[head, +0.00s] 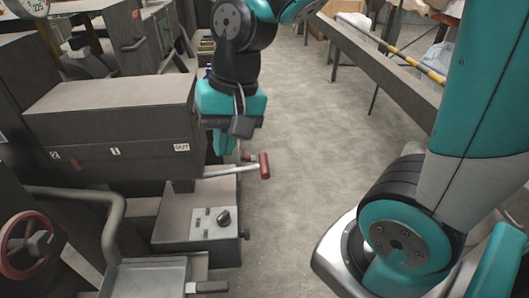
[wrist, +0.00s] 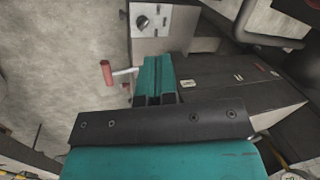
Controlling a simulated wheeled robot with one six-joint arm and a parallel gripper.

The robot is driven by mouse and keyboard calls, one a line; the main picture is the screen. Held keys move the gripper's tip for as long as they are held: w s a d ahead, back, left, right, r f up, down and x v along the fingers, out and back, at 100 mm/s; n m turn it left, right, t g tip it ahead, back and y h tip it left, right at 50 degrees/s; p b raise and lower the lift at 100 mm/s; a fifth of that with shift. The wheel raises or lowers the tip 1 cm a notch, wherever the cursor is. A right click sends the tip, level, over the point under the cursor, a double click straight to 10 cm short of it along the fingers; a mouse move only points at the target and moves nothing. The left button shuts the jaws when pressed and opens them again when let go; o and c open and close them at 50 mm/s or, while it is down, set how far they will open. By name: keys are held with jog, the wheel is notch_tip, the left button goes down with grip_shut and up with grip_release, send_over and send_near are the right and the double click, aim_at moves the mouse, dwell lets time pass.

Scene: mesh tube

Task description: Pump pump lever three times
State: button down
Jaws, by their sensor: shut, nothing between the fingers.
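The pump lever has a red cylindrical grip (head: 265,165) on a thin metal rod. The rod sticks out to the right from the dark machine in the head view. In the wrist view the red grip (wrist: 106,73) is left of my fingers, with its rod running toward them. My gripper (head: 223,150) points down beside the end of the machine's long housing, just above and left of the red grip. In the wrist view my teal fingers (wrist: 153,61) are together with nothing between them. Whether they touch the rod cannot be told; they hide its inner end.
A dark machine housing (head: 110,105) stands left of my gripper. Below is a control box (head: 178,230) with a black knob (head: 223,217). A red handwheel (head: 28,243) is at lower left. The concrete floor (head: 305,130) on the right is clear up to a long bench (head: 385,62).

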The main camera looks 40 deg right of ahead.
jog(key=w+d+f+m+h+p, duration=0.1)
jog(key=w+d+f+m, duration=0.1)
jog(key=w+d+m, duration=0.7)
jog(key=m+h+p, duration=0.2)
jog(key=m, duration=1.1)
send_over(265, 162)
jog(key=shift+g, duration=0.3)
notch_tip(265, 162, down, 6)
jog(key=shift+r, duration=0.2)
notch_tip(265, 162, down, 14)
jog(key=p, duration=0.3)
jog(key=shift+p, duration=0.4)
